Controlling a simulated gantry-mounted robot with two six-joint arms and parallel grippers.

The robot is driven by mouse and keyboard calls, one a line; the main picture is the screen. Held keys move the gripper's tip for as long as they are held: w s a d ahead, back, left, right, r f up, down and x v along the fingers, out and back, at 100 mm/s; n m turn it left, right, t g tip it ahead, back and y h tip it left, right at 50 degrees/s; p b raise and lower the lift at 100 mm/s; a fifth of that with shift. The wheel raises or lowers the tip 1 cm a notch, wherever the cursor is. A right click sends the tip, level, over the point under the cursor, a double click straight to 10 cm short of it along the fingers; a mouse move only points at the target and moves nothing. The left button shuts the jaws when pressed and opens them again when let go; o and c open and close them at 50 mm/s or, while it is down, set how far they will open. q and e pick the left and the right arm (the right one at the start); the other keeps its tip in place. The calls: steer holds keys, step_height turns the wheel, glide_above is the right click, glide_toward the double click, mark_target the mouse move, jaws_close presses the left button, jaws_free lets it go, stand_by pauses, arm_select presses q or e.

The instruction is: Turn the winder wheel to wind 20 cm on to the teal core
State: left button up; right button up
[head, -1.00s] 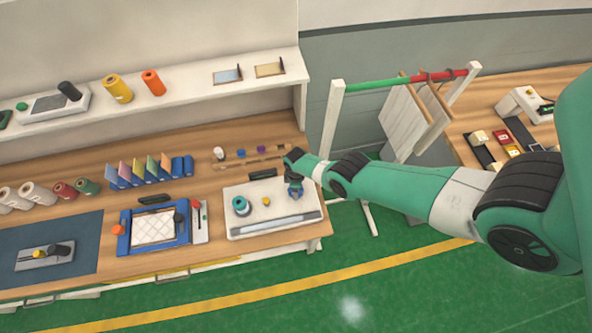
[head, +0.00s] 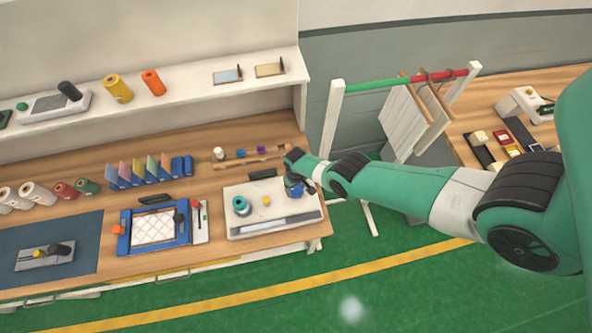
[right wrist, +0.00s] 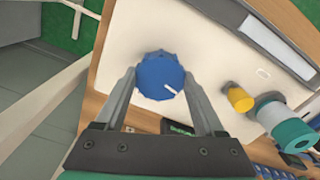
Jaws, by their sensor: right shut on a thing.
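The blue winder wheel (right wrist: 161,76), with a white mark on its face, sits on the white winder board (head: 262,191). My right gripper (right wrist: 160,80) is shut on the wheel, with one finger on each side of it. In the head view my right gripper (head: 297,187) is over the right part of the board and mostly hides the wheel. The teal core (head: 241,206) stands at the board's left and also shows in the right wrist view (right wrist: 292,134). A small yellow post (right wrist: 239,98) stands between core and wheel. My left gripper is not in view.
A blue-framed tray (head: 126,232) with a white quilted pad lies left of the winder. Coloured packets (head: 138,170) and several spools stand behind. A rack with hanging sheets (head: 402,118) is at the right. Green floor lies in front of the table.

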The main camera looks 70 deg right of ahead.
steer(key=m, duration=0.5)
steer(key=shift+m, duration=2.5)
steer(key=o, duration=1.4)
steer(key=shift+c, duration=0.2)
steer(key=shift+r, duration=0.1)
